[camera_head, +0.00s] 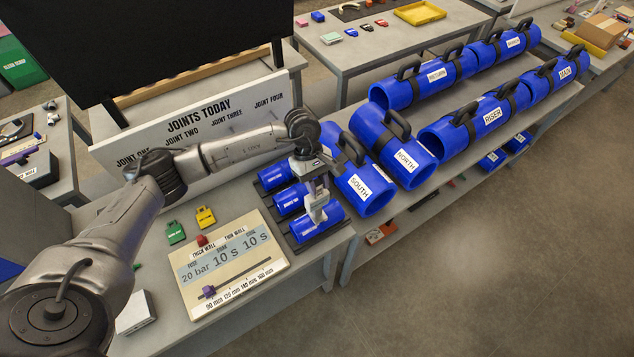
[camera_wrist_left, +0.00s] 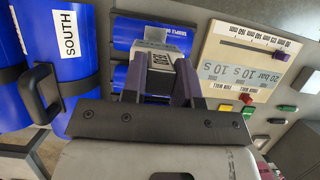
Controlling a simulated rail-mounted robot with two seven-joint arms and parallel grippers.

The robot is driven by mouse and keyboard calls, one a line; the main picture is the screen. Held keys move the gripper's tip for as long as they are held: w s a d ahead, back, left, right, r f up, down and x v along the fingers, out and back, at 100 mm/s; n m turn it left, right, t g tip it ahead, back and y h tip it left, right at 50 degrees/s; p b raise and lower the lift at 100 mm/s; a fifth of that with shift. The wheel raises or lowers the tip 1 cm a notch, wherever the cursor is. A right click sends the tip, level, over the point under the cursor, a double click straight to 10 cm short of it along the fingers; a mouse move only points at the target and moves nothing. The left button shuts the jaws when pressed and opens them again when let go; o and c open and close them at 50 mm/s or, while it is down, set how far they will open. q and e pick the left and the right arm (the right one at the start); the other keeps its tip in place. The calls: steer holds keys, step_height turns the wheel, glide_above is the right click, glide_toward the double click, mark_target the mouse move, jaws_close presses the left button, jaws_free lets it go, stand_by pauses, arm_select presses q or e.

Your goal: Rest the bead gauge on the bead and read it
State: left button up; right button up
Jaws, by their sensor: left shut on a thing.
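My left gripper (camera_head: 315,196) points down over the rack of short blue pipes, and its purple-edged fingers (camera_wrist_left: 160,84) show in the left wrist view. It is shut on a small grey-white piece with a dark label, which looks like the bead gauge (camera_head: 317,214); it also shows between the fingers in the wrist view (camera_wrist_left: 158,62). The gauge stands over the nearest short blue pipe (camera_head: 330,212). I cannot tell whether it touches the pipe, and no bead or gauge reading can be made out. My right gripper is not in view.
The black rack (camera_head: 318,241) holds several short pipes. A cream settings board (camera_head: 238,290) with a purple slider lies left of it. A JOINTS TODAY sign (camera_head: 200,105) stands behind.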

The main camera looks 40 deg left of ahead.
arm_select(q)
steer(key=shift+f+b, duration=0.2)
steer(key=shift+b, duration=0.15)
stand_by(2.7)
steer(key=shift+r, duration=0.1)
steer(key=shift+r+p, duration=1.3)
steer(key=shift+r, duration=2.3)
